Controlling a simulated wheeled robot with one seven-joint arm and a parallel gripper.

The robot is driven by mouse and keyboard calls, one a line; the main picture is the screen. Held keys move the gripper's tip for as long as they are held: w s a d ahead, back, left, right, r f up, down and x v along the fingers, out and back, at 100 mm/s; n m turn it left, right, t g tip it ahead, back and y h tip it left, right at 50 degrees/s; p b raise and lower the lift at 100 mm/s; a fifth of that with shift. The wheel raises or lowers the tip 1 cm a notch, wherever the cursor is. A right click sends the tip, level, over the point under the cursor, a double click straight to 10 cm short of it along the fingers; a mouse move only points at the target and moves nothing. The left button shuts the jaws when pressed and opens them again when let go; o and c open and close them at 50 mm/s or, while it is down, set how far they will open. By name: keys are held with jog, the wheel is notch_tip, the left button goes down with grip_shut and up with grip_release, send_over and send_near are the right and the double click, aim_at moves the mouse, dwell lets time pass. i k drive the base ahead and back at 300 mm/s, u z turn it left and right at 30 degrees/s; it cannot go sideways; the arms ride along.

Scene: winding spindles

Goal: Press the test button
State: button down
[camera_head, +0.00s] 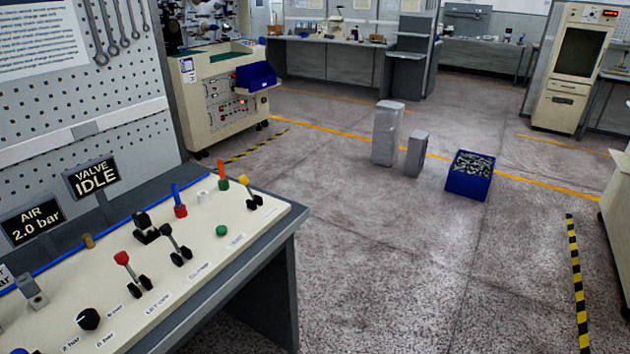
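A cream control panel (190,275) lies on a dark grey bench at the lower left. A round green button (222,230) sits near its front edge; a label beside it is too small to read surely. I cannot tell which control is the test button. Behind the green button stands a small white cylinder (203,196). Levers stand nearby: one with a red knob (122,258), one with a black knob (166,230) and one with a yellow knob (243,180). A black rotary knob (88,319) is near the front. My gripper is not in view.
Signs read "VALVE IDLE" (92,177) and "AIR 2.0 bar" (32,219) behind the panel. A pegboard (120,90) rises at the left. Two grey blocks (387,133) and a blue bin (468,185) of small parts stand on the floor.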

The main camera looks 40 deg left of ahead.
aim_at(220, 230)
jog(key=u, duration=0.55)
jog(key=i, duration=1.15)
jog(key=u, duration=1.9)
jog(key=i, duration=0.8)
jog(key=u, duration=0.75)
